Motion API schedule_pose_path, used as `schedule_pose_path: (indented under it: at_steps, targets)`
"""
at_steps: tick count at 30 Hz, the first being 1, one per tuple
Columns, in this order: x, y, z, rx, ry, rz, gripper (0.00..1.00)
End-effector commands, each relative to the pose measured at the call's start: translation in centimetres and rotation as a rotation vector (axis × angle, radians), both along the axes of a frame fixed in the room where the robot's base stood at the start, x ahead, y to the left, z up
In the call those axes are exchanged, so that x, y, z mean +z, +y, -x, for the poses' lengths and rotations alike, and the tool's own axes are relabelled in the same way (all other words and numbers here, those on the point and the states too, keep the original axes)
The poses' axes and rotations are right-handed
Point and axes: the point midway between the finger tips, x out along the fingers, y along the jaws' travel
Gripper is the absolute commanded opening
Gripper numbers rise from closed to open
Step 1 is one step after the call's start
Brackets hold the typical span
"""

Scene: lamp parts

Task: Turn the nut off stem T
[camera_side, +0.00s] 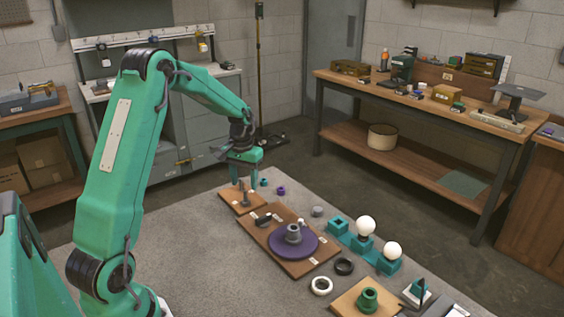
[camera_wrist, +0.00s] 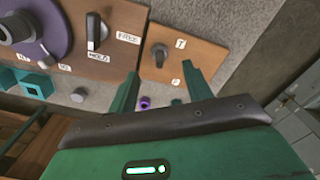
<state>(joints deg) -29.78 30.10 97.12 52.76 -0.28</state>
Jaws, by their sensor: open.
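Stem T is a dark grey post (camera_wrist: 159,53) on a small wooden board (camera_wrist: 195,60) with a "T" label. In the side view the stem (camera_side: 246,194) stands upright under my gripper. A wider round part shows at the stem's end in the wrist view; I cannot tell whether it is a separate nut. My gripper (camera_side: 243,183) points down above the board, open and empty. In the wrist view its two green fingers (camera_wrist: 164,76) are spread, with the stem beyond and between their tips. No contact with the stem shows.
A larger board (camera_side: 288,264) with a purple disc (camera_side: 306,243) and a grey hub lies close by. A small purple piece (camera_side: 281,190) and a teal piece (camera_side: 264,182) lie behind the small board. Bulbs on teal holders stand at the right.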

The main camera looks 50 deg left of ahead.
Motion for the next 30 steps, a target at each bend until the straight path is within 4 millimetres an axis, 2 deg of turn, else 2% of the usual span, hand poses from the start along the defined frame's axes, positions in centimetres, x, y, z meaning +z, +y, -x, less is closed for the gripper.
schedule_pose_path:
  at_steps: [15,28,29,30]
  targets:
    - [-5.6,0.0,0.1,0.000,0.002,0.001,0.50]
    - [-6.4,0.0,0.0,0.000,0.000,0.000,0.50]
    - [-6.4,0.0,0.0,0.000,0.000,0.000,0.48]
    - [-6.4,0.0,0.0,0.000,0.000,0.000,0.40]
